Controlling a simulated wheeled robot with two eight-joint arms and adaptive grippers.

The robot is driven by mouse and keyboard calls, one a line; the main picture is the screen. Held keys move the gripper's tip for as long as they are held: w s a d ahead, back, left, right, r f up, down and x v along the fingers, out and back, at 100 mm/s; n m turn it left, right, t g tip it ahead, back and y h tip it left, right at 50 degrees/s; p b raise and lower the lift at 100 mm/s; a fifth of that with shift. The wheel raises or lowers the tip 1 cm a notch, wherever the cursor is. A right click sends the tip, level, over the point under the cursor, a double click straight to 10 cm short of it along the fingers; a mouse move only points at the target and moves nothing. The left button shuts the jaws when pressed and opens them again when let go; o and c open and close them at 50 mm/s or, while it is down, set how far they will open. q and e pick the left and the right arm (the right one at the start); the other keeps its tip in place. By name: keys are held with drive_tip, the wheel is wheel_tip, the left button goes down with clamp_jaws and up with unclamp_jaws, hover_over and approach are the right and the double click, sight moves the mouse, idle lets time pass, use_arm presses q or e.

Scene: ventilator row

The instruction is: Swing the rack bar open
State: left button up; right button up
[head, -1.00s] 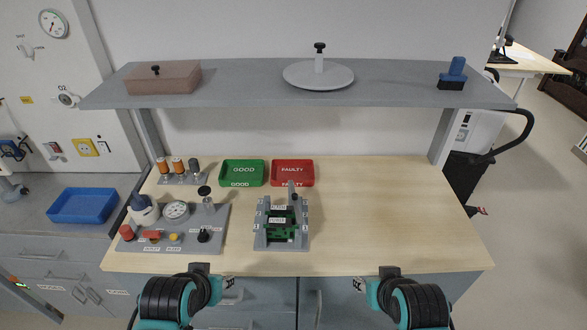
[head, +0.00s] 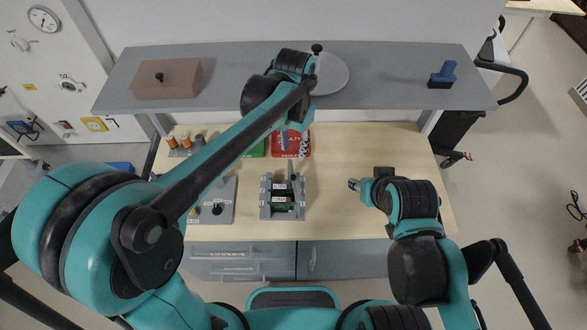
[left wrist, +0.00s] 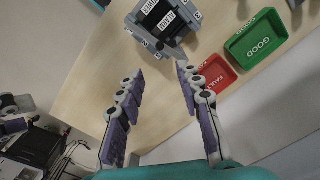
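The grey rack (head: 266,205) holds dark boards with white labels and stands on the table. It also shows at the top of the left wrist view (left wrist: 133,26). A thin grey bar (head: 292,171) stands at its back; its pivot is too small to tell. My left gripper (head: 294,146) hangs over the red tray, behind the rack. In the left wrist view its two fingers (left wrist: 158,75) are spread with nothing between them, apart from the rack. My right gripper (head: 355,184) is right of the rack, over the table; its finger opening is too small to judge.
The red FAULTY tray (head: 306,140) and green GOOD tray (head: 256,149) lie behind the rack. A grey panel with knobs (head: 222,203) is on the left. A shelf (head: 390,92) overhangs the table's back. The table's right side (head: 400,150) is mostly clear.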

sight(294, 176)
use_arm(q)
wheel_tip(294, 176, down, 14)
drive_tip(key=shift+r+b, duration=0.15)
drive_tip(key=shift+b, duration=1.1)
clamp_jaws()
